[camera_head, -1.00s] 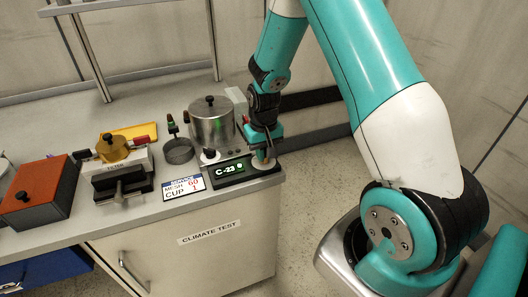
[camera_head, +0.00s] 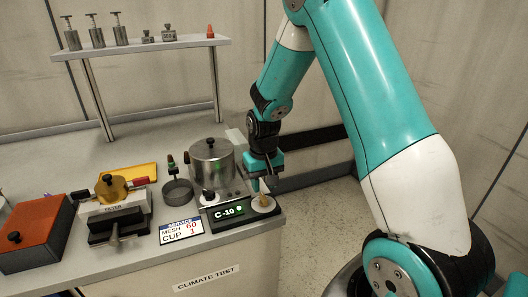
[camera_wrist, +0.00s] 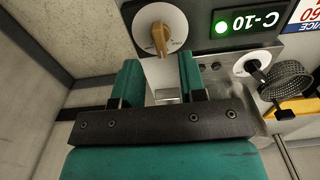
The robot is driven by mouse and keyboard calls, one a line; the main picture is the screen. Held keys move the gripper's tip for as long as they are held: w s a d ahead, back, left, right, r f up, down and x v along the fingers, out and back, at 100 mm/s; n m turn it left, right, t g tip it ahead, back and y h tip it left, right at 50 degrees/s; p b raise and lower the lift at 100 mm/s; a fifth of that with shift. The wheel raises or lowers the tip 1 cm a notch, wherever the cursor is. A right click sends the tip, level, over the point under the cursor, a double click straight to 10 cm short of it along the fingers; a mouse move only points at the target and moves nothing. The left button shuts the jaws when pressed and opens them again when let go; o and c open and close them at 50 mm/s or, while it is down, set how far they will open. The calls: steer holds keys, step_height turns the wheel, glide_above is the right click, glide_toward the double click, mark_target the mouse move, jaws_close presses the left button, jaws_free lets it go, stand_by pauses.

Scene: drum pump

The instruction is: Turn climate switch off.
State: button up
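The climate switch is a white round dial with a tan knob (camera_head: 264,203) at the front right corner of the bench; in the wrist view the knob (camera_wrist: 160,37) stands roughly upright, tilted slightly. Beside it a black display (camera_head: 228,212) reads C-10 with a green light lit; it also shows in the wrist view (camera_wrist: 248,22). My gripper (camera_head: 263,186) is just behind and above the dial. In the wrist view its two teal fingers (camera_wrist: 158,66) are apart with nothing between them, and the knob lies beyond their tips, apparently clear of them.
A lidded metal pot (camera_head: 212,165) stands behind the display, with a small black-and-white knob (camera_head: 208,196) in front. A mesh cup (camera_head: 177,192), a service card (camera_head: 181,231), a filter unit (camera_head: 115,213) and an orange box (camera_head: 34,236) stand to the left. A shelf (camera_head: 150,47) holds several weights.

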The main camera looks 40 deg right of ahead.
mark_target(264, 196)
step_height(264, 196, up, 13)
stand_by(0.7)
steer(key=s+a+r+n+y, duration=0.2)
steer(key=s+a+n, duration=0.3)
steer(key=s+a, duration=0.6)
steer(key=s+a+r+n+y, duration=0.2)
steer(key=s+a+n, duration=0.3)
steer(key=s+a, duration=0.6)
steer(key=shift+s+a+r, duration=0.15)
steer(key=shift+s+r, duration=0.15)
steer(key=shift+r, duration=0.2)
steer(key=shift+o, duration=0.3)
